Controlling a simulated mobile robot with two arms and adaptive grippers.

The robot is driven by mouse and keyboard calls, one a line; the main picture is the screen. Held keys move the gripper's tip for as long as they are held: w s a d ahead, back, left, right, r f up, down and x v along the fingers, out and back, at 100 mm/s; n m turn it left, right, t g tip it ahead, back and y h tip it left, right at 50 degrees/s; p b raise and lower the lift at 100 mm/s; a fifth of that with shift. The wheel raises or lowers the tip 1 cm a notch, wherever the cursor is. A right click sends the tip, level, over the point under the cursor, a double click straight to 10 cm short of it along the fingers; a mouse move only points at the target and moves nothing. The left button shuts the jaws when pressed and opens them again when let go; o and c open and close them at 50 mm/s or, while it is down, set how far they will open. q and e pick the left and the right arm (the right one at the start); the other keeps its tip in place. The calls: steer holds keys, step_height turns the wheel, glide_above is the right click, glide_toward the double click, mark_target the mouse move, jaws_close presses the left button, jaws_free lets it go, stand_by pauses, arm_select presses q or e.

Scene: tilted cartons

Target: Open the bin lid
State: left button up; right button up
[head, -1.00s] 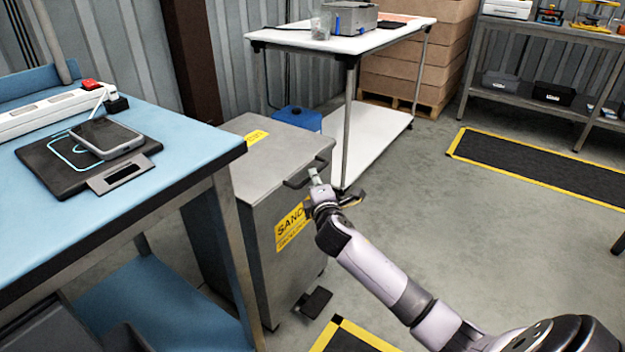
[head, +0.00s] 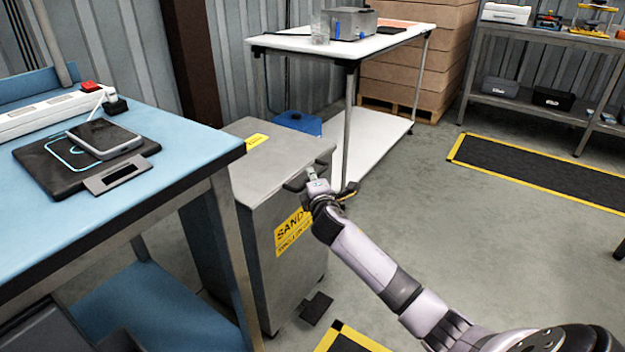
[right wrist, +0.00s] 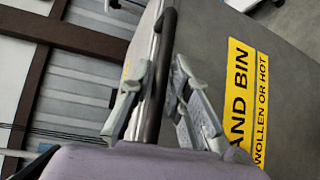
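The grey metal sand bin (head: 270,220) stands beside the blue workbench, with a yellow label on its front. Its lid (head: 262,155) is down and flat on top. The dark bar handle (head: 296,184) runs along the lid's front edge. My right gripper (head: 313,176) is at the right part of the handle. In the right wrist view, the fingers of the right gripper (right wrist: 158,70) are apart, one on each side of the handle (right wrist: 162,75). Contact between fingers and bar cannot be made out. My left gripper is not in view.
The blue workbench (head: 190,165) stands close on the bin's left, holding a phone (head: 103,139) and a power strip (head: 50,113). A white table (head: 330,45) stands behind the bin, with a blue container (head: 297,122) near it. A pedal (head: 315,308) sits at the bin's foot.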

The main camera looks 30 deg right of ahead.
jaws_close()
stand_by(0.4)
steer(key=shift+r, duration=0.1)
